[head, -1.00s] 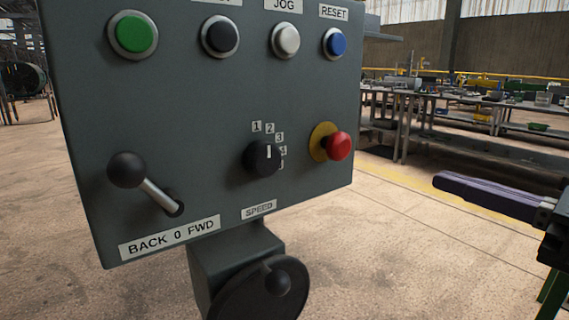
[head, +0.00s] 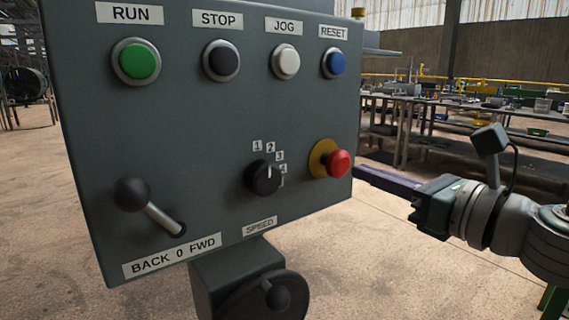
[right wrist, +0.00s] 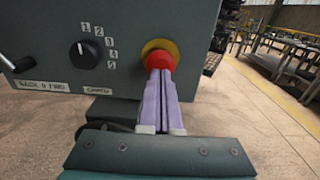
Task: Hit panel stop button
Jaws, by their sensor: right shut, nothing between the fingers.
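The grey control panel (head: 190,130) fills the left and middle of the head view. Its black button (head: 221,61) sits under the STOP label (head: 217,19). A red mushroom button (head: 338,163) on a yellow ring sticks out at the lower right; it also shows in the right wrist view (right wrist: 159,60). My right gripper (head: 360,173) is shut and empty, its purple fingers pointing at the red button. In the right wrist view the fingertips (right wrist: 159,76) overlap the red button's lower edge; I cannot tell whether they touch. My left gripper is not in view.
The panel also has a green RUN button (head: 136,62), a white JOG button (head: 285,61), a blue RESET button (head: 335,63), a speed knob (head: 264,177) and a lever (head: 148,206). A handwheel (head: 265,298) is below. Workbenches (head: 400,125) stand behind on the right.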

